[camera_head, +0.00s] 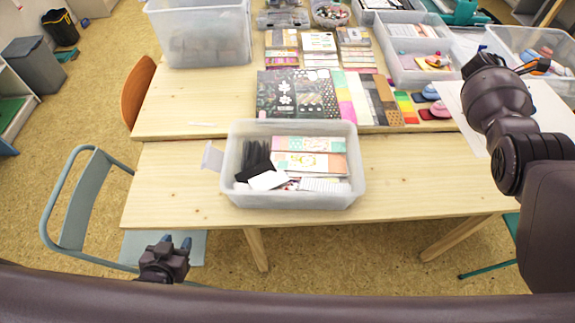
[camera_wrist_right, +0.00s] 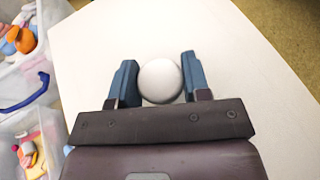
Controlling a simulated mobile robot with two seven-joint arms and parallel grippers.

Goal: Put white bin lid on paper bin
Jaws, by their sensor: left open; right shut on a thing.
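The paper bin, a translucent box (camera_head: 285,201) with papers and black items inside, stands open-topped on the near table in the head view. The white bin lid (camera_head: 553,112) appears as a flat white panel at the right, partly behind my right arm; it also fills much of the right wrist view (camera_wrist_right: 230,50). My right gripper (camera_wrist_right: 159,68) is shut on the lid's round white knob, one blue finger on each side. Whether the lid touches the table is unclear. My left gripper (camera_head: 176,241) is open and empty, low at the left, off the table's front edge.
Stamp sheets (camera_head: 298,94), coloured inkpads (camera_head: 405,107) and clear bins (camera_head: 198,62) cover the far table. A blue-grey chair (camera_head: 75,200) stands at the left. The near table is clear on both sides of the paper bin.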

